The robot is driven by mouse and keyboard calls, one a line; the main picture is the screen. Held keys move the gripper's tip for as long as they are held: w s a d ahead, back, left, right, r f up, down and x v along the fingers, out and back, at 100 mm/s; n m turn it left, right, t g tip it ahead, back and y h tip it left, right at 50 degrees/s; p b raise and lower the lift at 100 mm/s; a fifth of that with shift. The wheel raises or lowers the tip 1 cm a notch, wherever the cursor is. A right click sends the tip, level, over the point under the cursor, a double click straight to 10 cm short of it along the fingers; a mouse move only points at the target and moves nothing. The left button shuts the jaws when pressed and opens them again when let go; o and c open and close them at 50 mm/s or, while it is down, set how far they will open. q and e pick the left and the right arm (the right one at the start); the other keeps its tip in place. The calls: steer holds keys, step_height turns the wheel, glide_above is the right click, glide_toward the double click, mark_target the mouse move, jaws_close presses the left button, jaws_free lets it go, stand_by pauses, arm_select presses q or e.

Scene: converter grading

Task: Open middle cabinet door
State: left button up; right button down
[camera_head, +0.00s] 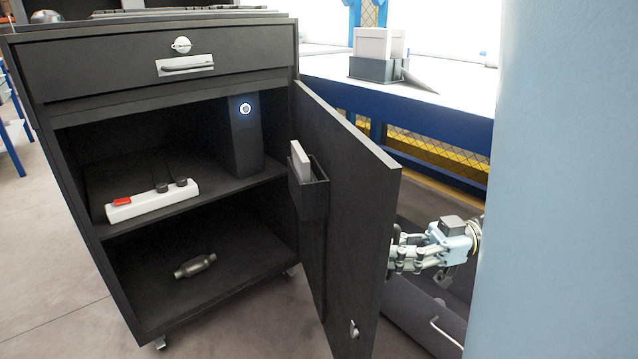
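The dark cabinet (120,235) stands at the left and centre. Its door (345,200) is hinged on the right and swung wide open, so both shelf spaces inside show. A small pocket (310,190) with a pale item is fixed to the inner face of the door. My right gripper (394,254) is at the outer side of the door, by its free edge. Its fingertips are partly hidden by the door edge, so I cannot tell whether they touch or hold anything there. My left gripper is not in view.
A shut drawer (100,72) sits above the opening. Inside are a white power strip (150,203), a dark box with a lit ring (245,140) and a metal converter (195,266). A blue-framed workbench (440,105) stands behind at right. Floor is clear at front left.

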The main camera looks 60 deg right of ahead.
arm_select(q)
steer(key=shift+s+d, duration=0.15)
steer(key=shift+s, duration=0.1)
arm_select(e)
steer(key=shift+s+d, duration=0.5)
steer(key=shift+d, duration=0.05)
steer(key=c, duration=2)
jaws_free()
steer(key=shift+c, duration=0.2)
